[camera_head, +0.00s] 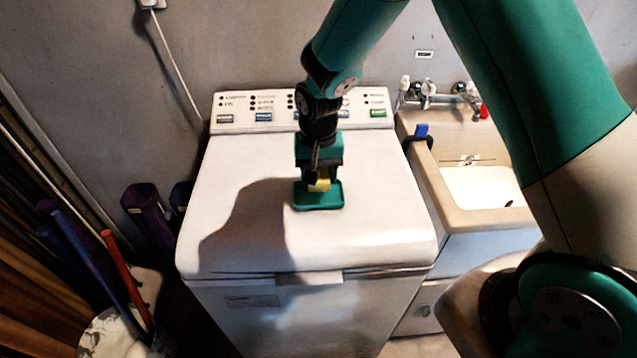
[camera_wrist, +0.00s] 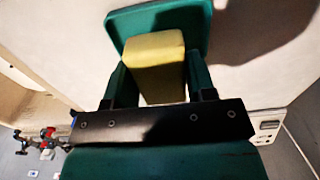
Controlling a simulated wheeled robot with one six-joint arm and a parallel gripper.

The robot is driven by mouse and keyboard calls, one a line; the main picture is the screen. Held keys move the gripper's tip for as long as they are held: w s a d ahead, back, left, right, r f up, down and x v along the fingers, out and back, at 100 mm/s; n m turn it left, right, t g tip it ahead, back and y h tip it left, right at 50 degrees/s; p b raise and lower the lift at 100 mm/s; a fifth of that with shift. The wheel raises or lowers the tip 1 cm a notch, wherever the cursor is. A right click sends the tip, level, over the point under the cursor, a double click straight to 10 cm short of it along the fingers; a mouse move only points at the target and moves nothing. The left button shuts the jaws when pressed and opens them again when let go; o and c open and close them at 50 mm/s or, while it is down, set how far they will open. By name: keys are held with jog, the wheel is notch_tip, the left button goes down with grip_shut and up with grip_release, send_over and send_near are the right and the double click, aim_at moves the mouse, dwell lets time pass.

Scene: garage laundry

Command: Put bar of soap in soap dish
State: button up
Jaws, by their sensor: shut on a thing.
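The bar of soap (camera_head: 320,186) is a yellow block. In the wrist view the soap (camera_wrist: 155,66) sits between the two fingers of my gripper (camera_wrist: 155,85), which is shut on it. The soap dish (camera_head: 318,200) is a shallow green tray on top of the white washing machine. In the wrist view the dish (camera_wrist: 196,20) lies right behind the far end of the soap. My gripper (camera_head: 319,177) points down over the dish. The soap overlaps the dish in both views; I cannot tell whether it touches the dish's floor.
The washing machine lid (camera_head: 380,225) is otherwise clear around the dish. Its control panel (camera_head: 250,110) rises at the back. A sink (camera_head: 480,185) with taps stands to the right. Purple containers (camera_head: 147,210) and a red pole (camera_head: 125,275) stand to the left.

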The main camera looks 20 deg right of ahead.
aim_at(318, 196)
notch_tip(318, 196, down, 4)
jog(key=shift+p, duration=0.45)
jog(key=shift+s+f, duration=0.1)
jog(key=shift+f, duration=0.3)
jog(key=shift+c, duration=1.4)
jog(key=o, duration=1.3)
notch_tip(318, 196, up, 12)
jog(key=b, duration=0.3)
jog(key=shift+f, duration=0.1)
jog(key=r, duration=0.1)
jog(key=s+r, duration=0.1)
jog(key=s+r+n, duration=0.1)
jog(key=shift+s+a+r+y, duration=0.1)
jog(key=shift+a+y, duration=0.2)
jog(key=shift+a, duration=0.1)
jog(key=s+a+r+n+y, duration=0.1)
jog(key=s+r+n, duration=0.4)
jog(key=s, duration=0.6)
jog(key=s+a+r+n+y, duration=0.2)
jog(key=s+r+n, duration=0.2)
jog(key=s, duration=0.7)
jog(key=shift+s+a+r+n+y, duration=0.2)
jog(key=shift+a+r+n+y, duration=0.1)
jog(key=shift+a+r+n, duration=0.1)
